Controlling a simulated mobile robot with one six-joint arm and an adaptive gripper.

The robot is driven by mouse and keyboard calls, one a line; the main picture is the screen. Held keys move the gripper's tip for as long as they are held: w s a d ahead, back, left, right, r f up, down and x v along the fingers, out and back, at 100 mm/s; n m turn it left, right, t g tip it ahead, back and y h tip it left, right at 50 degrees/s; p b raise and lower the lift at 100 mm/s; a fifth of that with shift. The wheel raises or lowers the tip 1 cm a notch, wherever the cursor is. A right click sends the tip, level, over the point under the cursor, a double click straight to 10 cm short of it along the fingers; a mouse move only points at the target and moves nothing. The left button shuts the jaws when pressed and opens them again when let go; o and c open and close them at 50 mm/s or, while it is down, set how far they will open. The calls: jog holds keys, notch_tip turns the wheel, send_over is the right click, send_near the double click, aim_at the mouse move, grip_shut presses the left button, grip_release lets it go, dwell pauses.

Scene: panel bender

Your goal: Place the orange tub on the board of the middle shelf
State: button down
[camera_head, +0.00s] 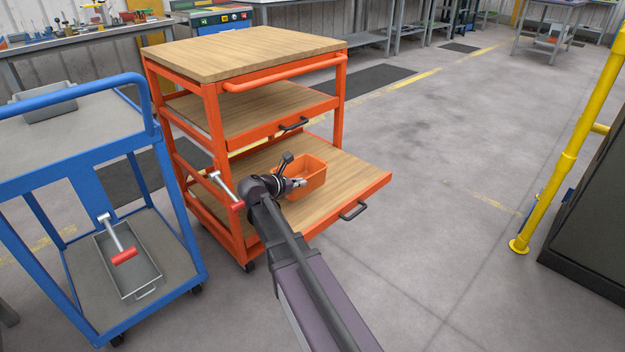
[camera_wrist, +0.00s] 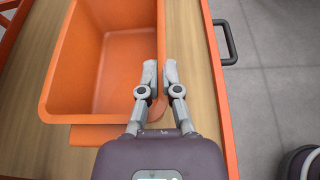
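The orange tub (camera_head: 308,181) is empty and upright on the wooden board of the cart's lowest shelf (camera_head: 340,174), which is pulled out toward the front. My gripper (camera_head: 298,184) is at the tub's near side. In the wrist view, the fingers (camera_wrist: 160,76) straddle the right wall of the tub (camera_wrist: 85,104), one inside and one outside, and look closed on its rim. I cannot tell any gap under the tub. The middle shelf (camera_head: 240,115) is a bare wooden board with a black handle, pushed in under the cart's top.
The orange cart's wooden top (camera_head: 245,52) is bare. A blue trolley (camera_head: 85,165) stands close on the left, holding grey trays and a red-handled tool. A yellow rail (camera_head: 568,150) and dark cabinet stand at right. The floor between is clear.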

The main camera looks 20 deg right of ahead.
aim_at(320, 168)
jog(key=w+d, duration=0.4)
jog(key=w+d+f, duration=0.1)
jog(key=w+d, duration=0.1)
jog(key=d, duration=0.1)
jog(key=shift+w+b, duration=0.1)
jog(key=shift+b, duration=0.25)
jog(key=shift+f+b, duration=1.75)
jog(key=shift+b, duration=0.05)
jog(key=shift+f, duration=0.15)
jog(key=c, duration=0.8)
grip_release()
jog(key=shift+r, duration=0.25)
